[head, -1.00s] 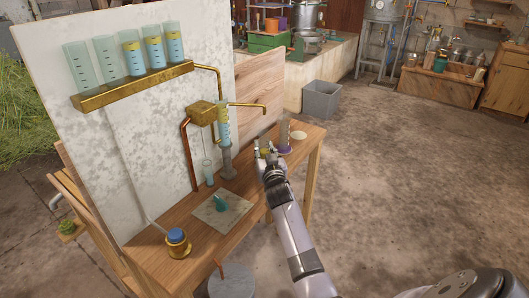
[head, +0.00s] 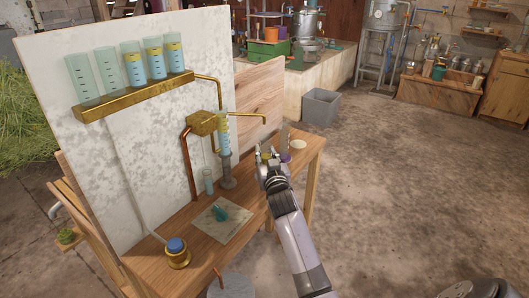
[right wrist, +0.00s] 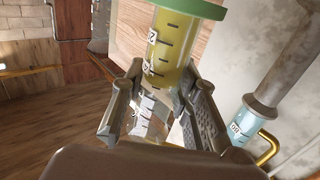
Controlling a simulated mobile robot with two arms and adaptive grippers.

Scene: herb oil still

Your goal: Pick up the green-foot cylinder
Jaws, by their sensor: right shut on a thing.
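The green-foot cylinder (right wrist: 178,45) is a clear graduated tube with yellow liquid; its green foot (right wrist: 198,8) is at the top of the right wrist view. My right gripper (right wrist: 160,120) is shut on its tube, with a ribbed finger on each side. In the head view my right gripper (head: 266,158) is at the bench's right part, where a bit of yellow shows between the fingers; the rest of the cylinder is mostly hidden. Whether the foot touches the bench I cannot tell. My left gripper is not in view.
A purple-foot cylinder (head: 285,156) stands close right of my gripper, near a pale dish (head: 298,144). A blue-filled cylinder (head: 224,138) on a grey stand is to the left. A mat (head: 237,209) with a teal object lies on the bench (head: 200,238).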

